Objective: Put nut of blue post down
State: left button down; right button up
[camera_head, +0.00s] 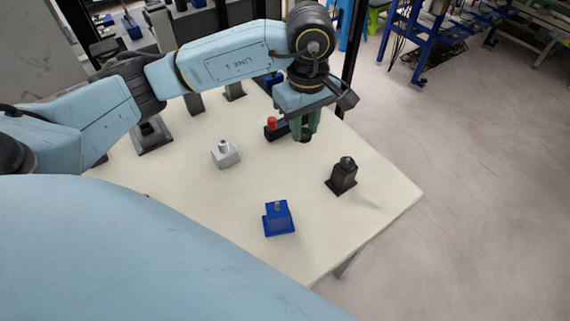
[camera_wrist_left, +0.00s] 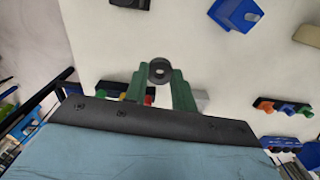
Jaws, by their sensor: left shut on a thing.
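My left gripper (camera_head: 305,134) hangs over the far right part of the table, with green fingers. It is shut on a dark round nut (camera_wrist_left: 160,71), which shows as a ring with a light hole between the fingertips in the left wrist view. The nut is above the table, apart from the posts. The blue post (camera_head: 278,218) stands near the table's front with a bare grey pin on top. It also shows in the left wrist view (camera_wrist_left: 236,14), cut by the top edge. My right gripper is not in view.
A black post (camera_head: 342,177) with a dark top stands near the right edge. A white post (camera_head: 226,155) stands left of centre. A dark block with a red piece (camera_head: 271,124) is beside the gripper. Dark stands (camera_head: 153,139) line the far left. The table centre (camera_head: 265,178) is clear.

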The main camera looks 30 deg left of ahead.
pick_arm(q)
jog(key=n, duration=0.9)
jog(key=shift+s+a+f+n, duration=0.15)
jog(key=shift+a+f+n, duration=0.2)
jog(key=shift+a+n, duration=0.05)
jog(key=n, duration=0.4)
jog(key=shift+a+f+n, duration=0.15)
jog(key=shift+a+n, duration=0.1)
jog(key=shift+n, duration=0.15)
jog(key=n, duration=2.2)
send_over(283, 170)
notch_tip(283, 170, down, 7)
jog(key=shift+d, duration=0.1)
notch_tip(283, 170, down, 4)
jog(key=shift+f+b, duration=0.25)
jog(key=shift+b, duration=0.1)
jog(key=shift+f, duration=0.35)
jog(key=c, duration=1.2)
grip_release()
jog(key=shift+o, duration=0.3)
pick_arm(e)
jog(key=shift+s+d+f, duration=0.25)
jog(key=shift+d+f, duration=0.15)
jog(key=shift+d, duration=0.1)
